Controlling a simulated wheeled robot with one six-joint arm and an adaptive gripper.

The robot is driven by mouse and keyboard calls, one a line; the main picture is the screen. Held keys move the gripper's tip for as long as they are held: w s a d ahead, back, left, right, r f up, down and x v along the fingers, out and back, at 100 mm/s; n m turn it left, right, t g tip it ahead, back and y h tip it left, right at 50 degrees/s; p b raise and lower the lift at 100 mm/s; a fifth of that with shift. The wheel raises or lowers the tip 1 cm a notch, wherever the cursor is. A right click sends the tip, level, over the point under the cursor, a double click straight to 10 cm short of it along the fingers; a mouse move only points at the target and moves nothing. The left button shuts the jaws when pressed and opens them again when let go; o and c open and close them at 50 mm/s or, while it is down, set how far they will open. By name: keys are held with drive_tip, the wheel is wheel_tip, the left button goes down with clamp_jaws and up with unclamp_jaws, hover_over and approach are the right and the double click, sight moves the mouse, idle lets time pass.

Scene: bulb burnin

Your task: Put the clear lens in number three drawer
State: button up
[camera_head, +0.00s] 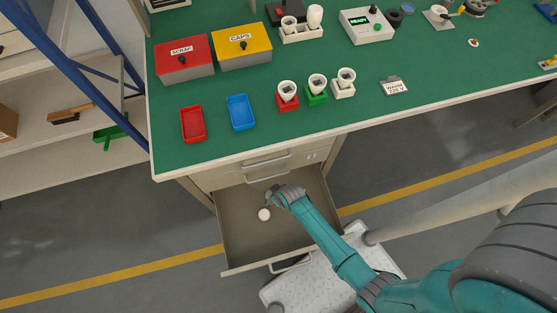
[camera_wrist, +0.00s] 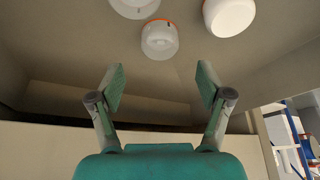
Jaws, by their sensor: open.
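My gripper (camera_head: 274,198) reaches into an open drawer (camera_head: 236,235) under the green workbench. In the wrist view my gripper (camera_wrist: 161,82) is open, with nothing between its fingers. A pale, translucent-looking round piece with an orange rim (camera_wrist: 160,40) lies ahead of the fingers, apart from them. A second pale round piece (camera_wrist: 134,5) is cut off at the top edge, and a whiter one (camera_wrist: 229,15) lies to the right. I cannot tell for sure which is the clear lens. The head view shows one white round piece (camera_head: 264,214) in the drawer. No drawer number is readable.
Closed drawer fronts with handles (camera_head: 268,174) sit just above the open drawer. On the bench stand a red SCRAP box (camera_head: 184,59), a yellow CAPS box (camera_head: 242,46), red and blue trays, and small coloured holders with white cups. A blue rack post stands left.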

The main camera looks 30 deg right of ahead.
drive_tip(key=v, duration=0.6)
drive_tip(key=s+r+t, duration=0.2)
drive_tip(key=s+r, duration=0.2)
drive_tip(key=s, duration=0.3)
drive_tip(key=s+r+t, duration=0.2)
drive_tip(key=s+r, duration=0.3)
drive_tip(key=r, duration=0.7)
drive_tip(key=s+r+m+t, duration=0.1)
drive_tip(key=s+r+t, duration=0.2)
drive_tip(key=r, duration=0.9)
drive_tip(key=s+r+t, duration=0.3)
drive_tip(key=s+r, duration=0.4)
drive_tip(key=r, duration=0.5)
drive_tip(key=shift+s+d+m+h, duration=0.25)
drive_tip(key=shift+s+m+h, duration=0.05)
drive_tip(key=shift+m+h, duration=0.1)
drive_tip(key=shift+r, duration=0.15)
drive_tip(key=shift+c, duration=0.3)
